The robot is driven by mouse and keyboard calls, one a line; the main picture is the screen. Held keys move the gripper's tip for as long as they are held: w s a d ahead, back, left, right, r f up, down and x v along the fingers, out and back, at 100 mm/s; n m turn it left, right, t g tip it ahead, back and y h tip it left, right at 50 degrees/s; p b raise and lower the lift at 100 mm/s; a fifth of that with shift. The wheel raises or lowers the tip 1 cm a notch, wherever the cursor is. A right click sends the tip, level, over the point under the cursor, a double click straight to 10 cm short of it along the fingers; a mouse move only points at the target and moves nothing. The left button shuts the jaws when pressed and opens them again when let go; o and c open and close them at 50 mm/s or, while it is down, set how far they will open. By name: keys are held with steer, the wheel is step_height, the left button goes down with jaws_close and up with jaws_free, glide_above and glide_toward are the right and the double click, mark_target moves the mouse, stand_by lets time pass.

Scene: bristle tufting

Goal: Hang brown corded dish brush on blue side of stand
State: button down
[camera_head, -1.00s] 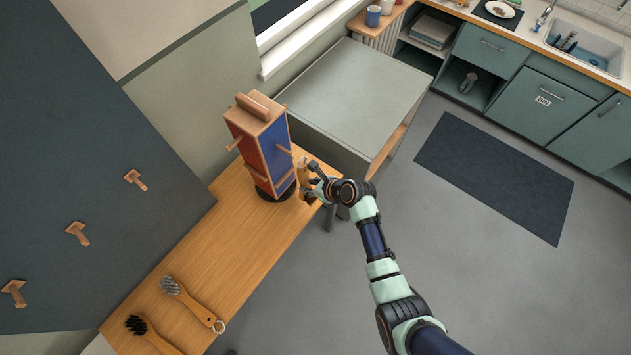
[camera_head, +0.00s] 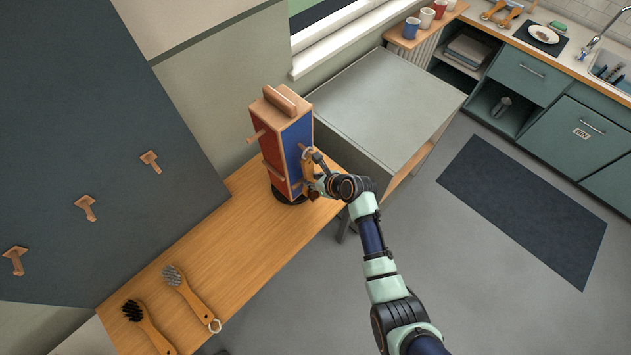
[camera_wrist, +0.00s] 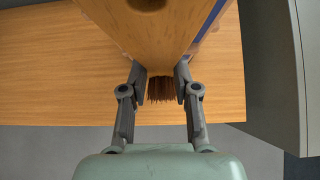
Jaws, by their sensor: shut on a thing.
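The stand (camera_head: 273,136) is upright on the wooden counter, with a red face at left and a blue face (camera_head: 296,144) at right. Wooden pegs stick out of its faces. My gripper (camera_head: 314,178) is at the blue side, shut on a wooden brush (camera_head: 308,164). In the wrist view the brush handle (camera_wrist: 150,38) fills the top middle, and brown bristles (camera_wrist: 161,88) show between the fingers (camera_wrist: 160,85). A pale ring or cord at the brush's top is close to a peg on the blue side. I cannot tell whether it is around the peg.
A grey-bristled brush (camera_head: 190,292) with a ring and a black-bristled brush (camera_head: 148,328) lie on the counter (camera_head: 235,247). A grey cabinet (camera_head: 385,105) stands right behind the stand. Wall pegs (camera_head: 86,208) are at left. The counter between stand and brushes is clear.

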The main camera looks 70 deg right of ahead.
stand_by(0.4)
steer(key=c, duration=0.8)
jaws_free()
steer(key=shift+r, duration=0.15)
steer(key=shift+s+r+p, duration=0.15)
steer(key=shift+r+p, duration=0.05)
steer(key=shift+p, duration=0.2)
steer(key=shift+p+v, duration=3.2)
steer(key=shift+p, duration=0.8)
